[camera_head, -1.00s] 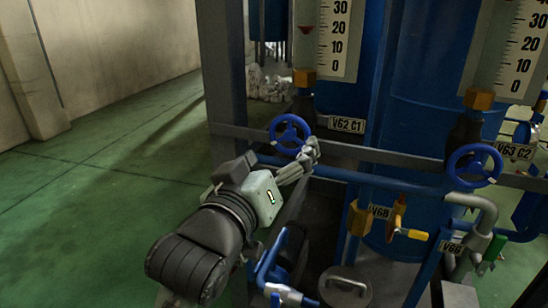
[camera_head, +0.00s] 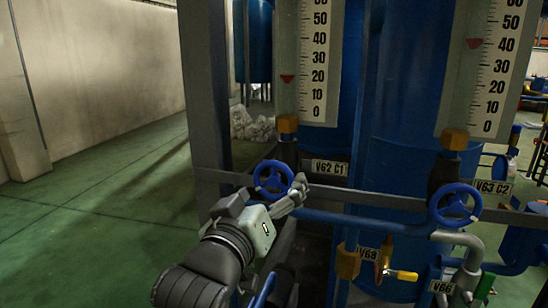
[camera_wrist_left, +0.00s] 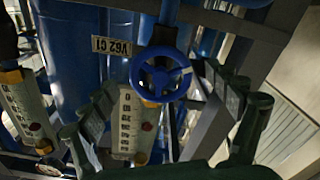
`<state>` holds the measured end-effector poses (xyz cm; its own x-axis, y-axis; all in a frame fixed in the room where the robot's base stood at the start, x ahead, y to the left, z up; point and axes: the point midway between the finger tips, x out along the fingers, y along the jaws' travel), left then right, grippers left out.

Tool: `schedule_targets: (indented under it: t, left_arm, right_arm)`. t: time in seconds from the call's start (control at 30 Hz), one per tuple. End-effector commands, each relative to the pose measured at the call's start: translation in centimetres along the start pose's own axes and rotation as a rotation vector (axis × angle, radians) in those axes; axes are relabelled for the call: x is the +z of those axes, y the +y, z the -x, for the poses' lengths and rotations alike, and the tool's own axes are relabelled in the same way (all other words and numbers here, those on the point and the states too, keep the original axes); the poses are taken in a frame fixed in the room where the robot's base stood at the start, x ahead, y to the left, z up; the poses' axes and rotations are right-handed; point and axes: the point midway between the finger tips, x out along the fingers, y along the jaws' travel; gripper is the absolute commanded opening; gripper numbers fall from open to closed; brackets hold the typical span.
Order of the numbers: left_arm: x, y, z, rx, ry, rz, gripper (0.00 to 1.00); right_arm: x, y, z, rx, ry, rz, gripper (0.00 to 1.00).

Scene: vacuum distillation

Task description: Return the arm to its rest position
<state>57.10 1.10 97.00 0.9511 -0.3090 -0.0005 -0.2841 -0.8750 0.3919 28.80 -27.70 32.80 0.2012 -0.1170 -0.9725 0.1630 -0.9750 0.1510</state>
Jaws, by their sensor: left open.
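My left arm comes in from the lower left in the head view. Its gripper (camera_head: 297,192) is open, with its fingers just right of and slightly below the blue handwheel (camera_head: 272,180) beside the V62 C1 label (camera_head: 330,168). In the left wrist view, the spread fingers stand left and right, with the handwheel (camera_wrist_left: 160,75) showing between them. Nothing is held. Whether a finger touches the wheel cannot be told. My right gripper is not in view.
A grey frame post (camera_head: 205,95) and horizontal blue pipe (camera_head: 350,220) stand close to the arm. Another blue handwheel (camera_head: 454,205) and a yellow-handled valve (camera_head: 400,275) are to the right. Open green floor (camera_head: 90,220) lies to the left.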

Motion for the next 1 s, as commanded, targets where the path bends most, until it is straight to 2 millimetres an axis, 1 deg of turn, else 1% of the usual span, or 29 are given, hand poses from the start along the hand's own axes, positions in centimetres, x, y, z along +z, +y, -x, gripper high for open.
schedule_targets:
  t: [0.03, 0.2, 0.3, 0.4, 0.47, 0.83, 1.0]
  left_arm:
    - [-0.1, 0.0, -1.1, 0.0, 0.001, -0.002, 0.89]
    - [-0.1, 0.0, -4.1, 0.0, 0.001, -0.001, 0.89]
    - [-0.1, 0.1, -5.3, 0.001, 0.002, -0.001, 0.89]
    - [-0.1, 0.0, -6.2, 0.0, 0.001, -0.001, 0.89]
    - [-0.1, 0.0, -6.5, 0.0, 0.001, -0.001, 0.89]
    - [0.0, 0.0, -6.4, 0.0, 0.0, -0.026, 0.89]
    - [0.0, 0.1, -5.7, 0.001, 0.0, 0.005, 0.89]
  right_arm:
    - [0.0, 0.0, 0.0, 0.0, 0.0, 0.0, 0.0]
    - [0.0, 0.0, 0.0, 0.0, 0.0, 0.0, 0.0]
    - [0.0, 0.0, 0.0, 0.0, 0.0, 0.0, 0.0]
    - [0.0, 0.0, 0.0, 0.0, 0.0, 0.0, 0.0]
    - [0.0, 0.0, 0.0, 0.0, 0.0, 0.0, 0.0]
    - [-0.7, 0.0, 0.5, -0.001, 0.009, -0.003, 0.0]
    - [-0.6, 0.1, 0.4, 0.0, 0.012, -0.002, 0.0]
